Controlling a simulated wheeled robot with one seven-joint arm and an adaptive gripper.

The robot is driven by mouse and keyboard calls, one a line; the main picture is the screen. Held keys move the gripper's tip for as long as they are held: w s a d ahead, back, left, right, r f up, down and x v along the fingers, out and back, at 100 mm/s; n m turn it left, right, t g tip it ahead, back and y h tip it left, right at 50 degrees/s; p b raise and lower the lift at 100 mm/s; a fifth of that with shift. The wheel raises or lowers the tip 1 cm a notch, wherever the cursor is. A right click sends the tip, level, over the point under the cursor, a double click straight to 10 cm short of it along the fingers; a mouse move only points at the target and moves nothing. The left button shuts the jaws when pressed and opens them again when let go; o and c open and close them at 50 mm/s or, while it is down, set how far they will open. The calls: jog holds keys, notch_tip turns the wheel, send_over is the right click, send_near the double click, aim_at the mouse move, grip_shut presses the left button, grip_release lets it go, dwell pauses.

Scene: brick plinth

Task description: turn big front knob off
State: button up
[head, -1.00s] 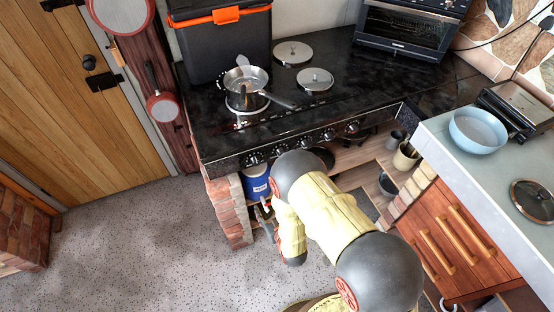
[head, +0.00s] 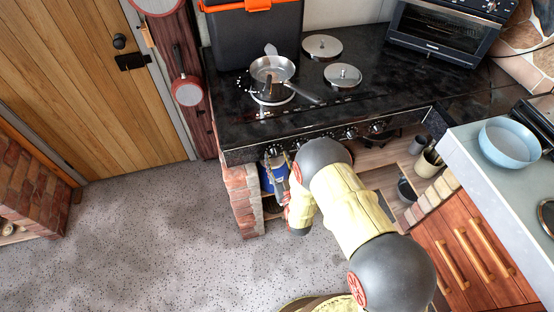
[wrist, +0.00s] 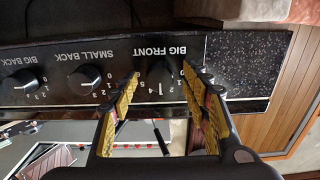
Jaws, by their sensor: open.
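The big front knob (wrist: 161,86) is a round black dial under the "BIG FRONT" label on the black stove panel, with a white pointer line and partly hidden numbers. In the wrist view my gripper (wrist: 160,73) is open, with one yellow-padded finger on each side of the knob. I cannot tell whether the pads touch it. In the head view my gripper (head: 277,168) is at the left end of the stove front, partly hidden by my arm. The stove (head: 240,112) has a black top.
A metal pan (head: 272,68) sits on a burner near the front left. Small back (wrist: 84,80) and big back (wrist: 24,84) knobs are beside the big front knob. A brick pillar (head: 241,195) and blue container (head: 272,178) are below the panel. Open floor lies left.

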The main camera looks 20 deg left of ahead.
jog(key=shift+w+a, duration=0.2)
jog(key=shift+w, duration=0.05)
jog(key=shift+c, duration=0.5)
jog(key=c, duration=1.1)
jog(key=shift+o, duration=0.2)
jog(key=n+b, duration=0.2)
jog(key=n, duration=0.1)
jog(key=shift+n, duration=0.3)
jog(key=n+b, duration=0.2)
jog(key=n, duration=0.3)
jog(key=shift+b, duration=0.35)
jog(key=n+b, duration=0.2)
jog(key=n, duration=0.3)
jog(key=shift+d, duration=0.1)
jog(key=shift+r+n+b, duration=0.1)
jog(key=shift+n+b, duration=0.55)
jog(key=shift+n, duration=1.45)
